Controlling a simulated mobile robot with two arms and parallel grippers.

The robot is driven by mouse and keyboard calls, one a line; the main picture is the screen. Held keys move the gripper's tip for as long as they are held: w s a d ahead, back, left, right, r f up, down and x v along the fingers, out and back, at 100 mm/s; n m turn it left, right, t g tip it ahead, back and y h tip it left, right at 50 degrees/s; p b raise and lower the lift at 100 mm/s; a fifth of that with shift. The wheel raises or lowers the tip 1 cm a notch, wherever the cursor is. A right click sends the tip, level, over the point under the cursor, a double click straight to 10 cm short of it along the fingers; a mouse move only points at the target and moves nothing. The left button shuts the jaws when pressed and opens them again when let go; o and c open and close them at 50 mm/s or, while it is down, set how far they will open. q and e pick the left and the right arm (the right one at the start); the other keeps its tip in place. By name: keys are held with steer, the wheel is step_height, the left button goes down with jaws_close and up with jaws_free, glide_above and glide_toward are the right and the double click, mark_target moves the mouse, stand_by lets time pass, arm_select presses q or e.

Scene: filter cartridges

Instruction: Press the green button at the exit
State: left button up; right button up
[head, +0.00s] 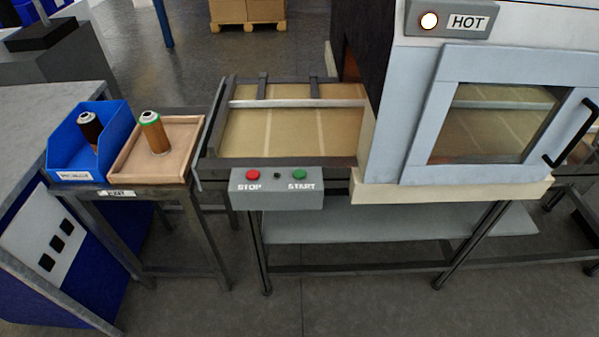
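The green button (299,174) sits on the right side of a grey control box (277,190), above the word START. A red button (253,175) sits on the left side of the same box, above the word STOP. A small dark button or lamp lies between them. The box is fixed to the front edge of the conveyor (290,130), left of the oven. Neither of my grippers shows in the head view.
The oven (400,150) bears a lit HOT lamp (429,20). Left of the conveyor, a small table holds a blue bin (68,150) with a dark cartridge (89,128) and a wooden tray (185,150) with a brown cartridge (154,132). Floor before the box is clear.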

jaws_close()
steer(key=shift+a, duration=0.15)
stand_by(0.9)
